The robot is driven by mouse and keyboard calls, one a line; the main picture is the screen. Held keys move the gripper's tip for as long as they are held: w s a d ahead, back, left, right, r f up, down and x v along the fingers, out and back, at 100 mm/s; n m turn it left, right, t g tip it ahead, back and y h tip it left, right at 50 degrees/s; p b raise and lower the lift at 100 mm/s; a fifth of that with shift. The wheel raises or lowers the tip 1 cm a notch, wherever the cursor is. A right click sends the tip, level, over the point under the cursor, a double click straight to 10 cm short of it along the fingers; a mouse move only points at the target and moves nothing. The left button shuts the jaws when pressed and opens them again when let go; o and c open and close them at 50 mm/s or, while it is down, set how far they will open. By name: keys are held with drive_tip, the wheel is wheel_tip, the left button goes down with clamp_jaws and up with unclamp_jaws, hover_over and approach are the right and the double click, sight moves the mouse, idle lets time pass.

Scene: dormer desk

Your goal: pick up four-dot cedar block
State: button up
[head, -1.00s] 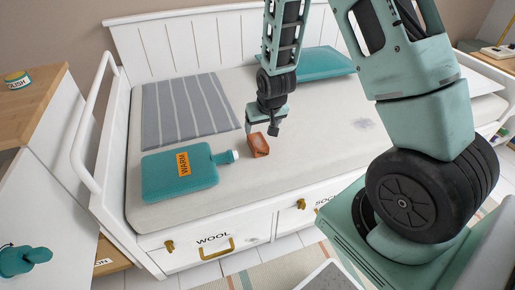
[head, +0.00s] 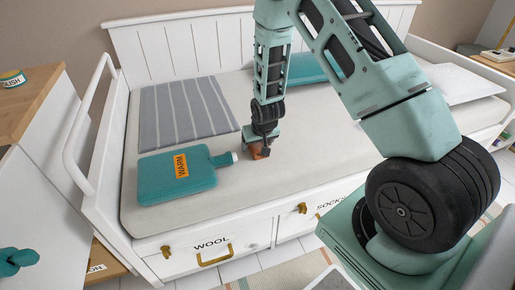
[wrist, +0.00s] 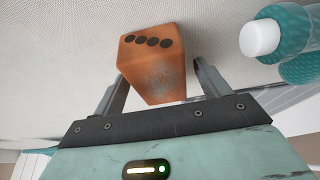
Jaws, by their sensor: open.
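The four-dot cedar block (wrist: 152,65) is orange-brown with a row of dark dots on one face and a greyish worn patch on another. In the head view the block (head: 256,152) stands on the daybed's pale mattress, partly hidden by my gripper (head: 257,150). In the wrist view my gripper (wrist: 160,88) is open, with one finger on each side of the block's lower part. A gap shows beside the right finger; whether the left finger touches the block I cannot tell.
A teal hot-water bottle (head: 152,190) labelled WARM lies left of the block; its white cap (wrist: 260,38) is close to the right finger. A grey striped cloth (head: 185,110) lies behind. A teal cushion (head: 308,69) is at the back. The mattress front (head: 215,207) is clear.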

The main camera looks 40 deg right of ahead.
drive_tip(key=c, duration=1.2)
drive_tip(key=shift+o, duration=0.2)
drive_tip(key=shift+r, duration=0.1)
